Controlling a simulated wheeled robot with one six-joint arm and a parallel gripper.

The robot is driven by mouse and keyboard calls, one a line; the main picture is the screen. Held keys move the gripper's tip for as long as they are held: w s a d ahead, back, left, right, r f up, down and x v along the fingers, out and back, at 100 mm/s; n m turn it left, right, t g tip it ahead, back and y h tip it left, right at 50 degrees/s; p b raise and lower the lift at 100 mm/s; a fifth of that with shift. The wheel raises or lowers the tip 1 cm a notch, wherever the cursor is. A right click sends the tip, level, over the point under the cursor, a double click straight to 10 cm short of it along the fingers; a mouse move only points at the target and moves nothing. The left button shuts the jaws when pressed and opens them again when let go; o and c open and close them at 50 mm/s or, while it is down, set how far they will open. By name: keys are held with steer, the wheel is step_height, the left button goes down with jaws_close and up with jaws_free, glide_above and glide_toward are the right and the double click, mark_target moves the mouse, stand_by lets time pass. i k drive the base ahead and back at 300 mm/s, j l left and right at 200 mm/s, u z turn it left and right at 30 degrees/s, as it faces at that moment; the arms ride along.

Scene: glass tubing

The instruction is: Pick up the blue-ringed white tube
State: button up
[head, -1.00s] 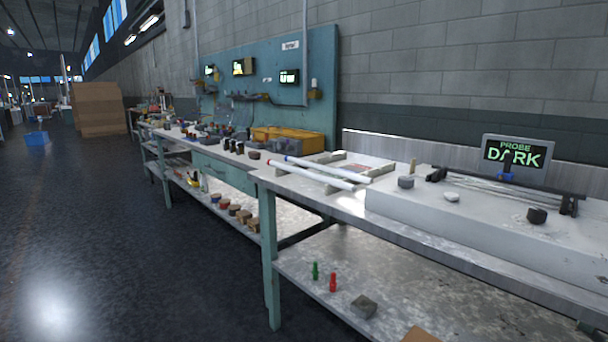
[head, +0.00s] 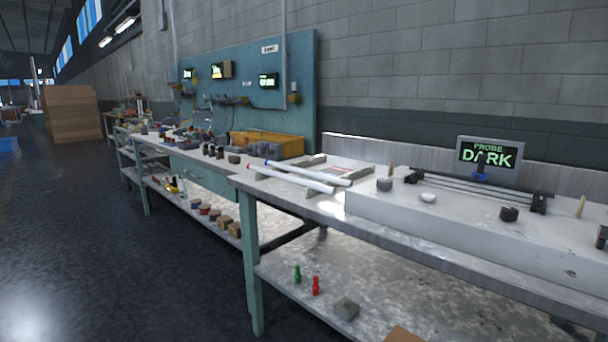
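Two white tubes lie side by side on the near workbench, across low rests beside a shallow tray. The blue-ringed white tube (head: 308,173) is the farther one; its blue end points to the left and back. The red-ringed white tube (head: 292,180) lies nearer, roughly parallel, with its red end also at the left. The two look close together but apart. My gripper does not show in the head view, so its position and opening cannot be seen.
A shallow tray (head: 344,166) sits behind the tubes. To the right is a raised slab (head: 460,226) with a dark rail, small stones and a "PROBE DARK" screen (head: 486,154). A lower shelf (head: 380,290) holds small bottles and a block. The floor (head: 90,240) at left is clear.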

mark_target(343, 182)
steer(key=i+j, duration=0.1)
steer(key=i, duration=0.35)
steer(key=i+j+z, duration=0.1)
steer(key=i, duration=0.4)
steer(key=i+j+z, duration=0.1)
steer(key=i, duration=0.35)
steer(key=i+j, duration=0.15)
steer(key=i, duration=0.3)
steer(key=i+j+z, duration=0.1)
steer(key=i, duration=0.35)
